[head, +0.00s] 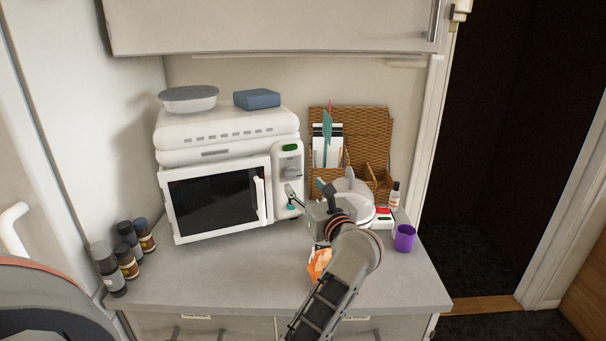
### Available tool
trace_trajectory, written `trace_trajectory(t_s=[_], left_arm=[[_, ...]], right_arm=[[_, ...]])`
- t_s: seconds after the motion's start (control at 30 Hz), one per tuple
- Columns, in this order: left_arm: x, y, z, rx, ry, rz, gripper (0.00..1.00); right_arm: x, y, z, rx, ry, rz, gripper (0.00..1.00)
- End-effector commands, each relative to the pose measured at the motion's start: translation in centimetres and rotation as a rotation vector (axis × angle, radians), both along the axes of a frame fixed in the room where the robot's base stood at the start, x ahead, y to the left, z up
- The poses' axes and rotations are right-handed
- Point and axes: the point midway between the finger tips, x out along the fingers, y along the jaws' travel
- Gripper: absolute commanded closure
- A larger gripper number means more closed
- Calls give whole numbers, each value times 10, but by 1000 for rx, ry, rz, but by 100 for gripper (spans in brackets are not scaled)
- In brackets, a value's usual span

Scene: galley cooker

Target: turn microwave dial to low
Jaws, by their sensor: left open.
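The white microwave (215,200) stands on the counter with its dark-windowed door shut. Its control panel (288,165) is on the right side, with a green display at the top. A small teal-marked dial (291,207) shows low on the panel, partly hidden by my gripper; its setting cannot be read. My left gripper (298,199) is open, its fingers in front of the lower panel close to the dial. Whether it touches the dial I cannot tell. My right gripper is not in view.
A purple cup (405,238), a bottle (394,195) and a wicker organizer (376,128) stand right of the microwave. An orange item (319,262) lies under my arm. Several jars (128,252) stand at the left. A cabinet (270,27) hangs above.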

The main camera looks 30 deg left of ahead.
Motion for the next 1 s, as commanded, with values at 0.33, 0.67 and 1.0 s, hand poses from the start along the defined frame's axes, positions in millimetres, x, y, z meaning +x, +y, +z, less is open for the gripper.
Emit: trace_trajectory(t_s=[0.33,0.67,1.0], left_arm=[[30,43,2,8,3,3,49],[41,58,1,8,2,2,49],[41,57,0,8,2,2,87]], right_arm=[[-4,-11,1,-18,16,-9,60],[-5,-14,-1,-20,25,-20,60],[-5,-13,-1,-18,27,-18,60]])
